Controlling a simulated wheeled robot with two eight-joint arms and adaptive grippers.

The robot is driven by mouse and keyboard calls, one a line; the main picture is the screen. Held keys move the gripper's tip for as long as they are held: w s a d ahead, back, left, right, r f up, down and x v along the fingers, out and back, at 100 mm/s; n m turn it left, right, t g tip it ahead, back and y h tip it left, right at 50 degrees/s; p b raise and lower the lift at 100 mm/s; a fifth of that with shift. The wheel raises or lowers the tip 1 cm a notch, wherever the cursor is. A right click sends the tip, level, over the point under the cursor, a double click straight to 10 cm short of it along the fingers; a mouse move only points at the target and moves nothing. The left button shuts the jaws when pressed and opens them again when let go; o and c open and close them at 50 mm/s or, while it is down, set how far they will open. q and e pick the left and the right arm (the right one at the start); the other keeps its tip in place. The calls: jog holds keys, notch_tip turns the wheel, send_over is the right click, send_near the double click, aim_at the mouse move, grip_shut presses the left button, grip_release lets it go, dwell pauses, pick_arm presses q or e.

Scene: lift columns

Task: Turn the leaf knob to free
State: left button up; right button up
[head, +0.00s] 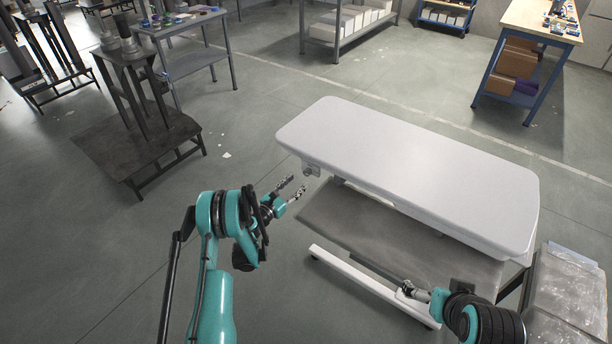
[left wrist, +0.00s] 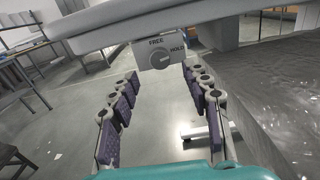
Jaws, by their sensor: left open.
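The leaf knob (head: 311,168) sits on a small bracket under the left end of the white table top (head: 410,165). In the left wrist view, the grey knob (left wrist: 163,60) is on a plate marked FREE above and HOLD to the right. Its pointer is too small to read surely. My left gripper (head: 296,187) is open and empty, just left of and below the knob. In the left wrist view, its fingers (left wrist: 161,76) stand wide on either side below the knob, apart from it. My right gripper (head: 412,291) is low by the table's front side; its jaws are unclear.
A grey lower panel (head: 340,225) and a white base bar (head: 365,285) lie beneath the top. A plastic-wrapped stack (head: 570,295) stands at the right. A dark stand (head: 135,150) and workbenches are farther off.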

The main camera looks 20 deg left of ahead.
aim_at(306, 174)
pick_arm(q)
jog(key=b+x, duration=0.2)
jog(key=x, duration=0.4)
jog(key=shift+w, duration=0.2)
jog(key=shift+w+d, duration=0.15)
jog(key=shift+w, duration=0.25)
grip_shut()
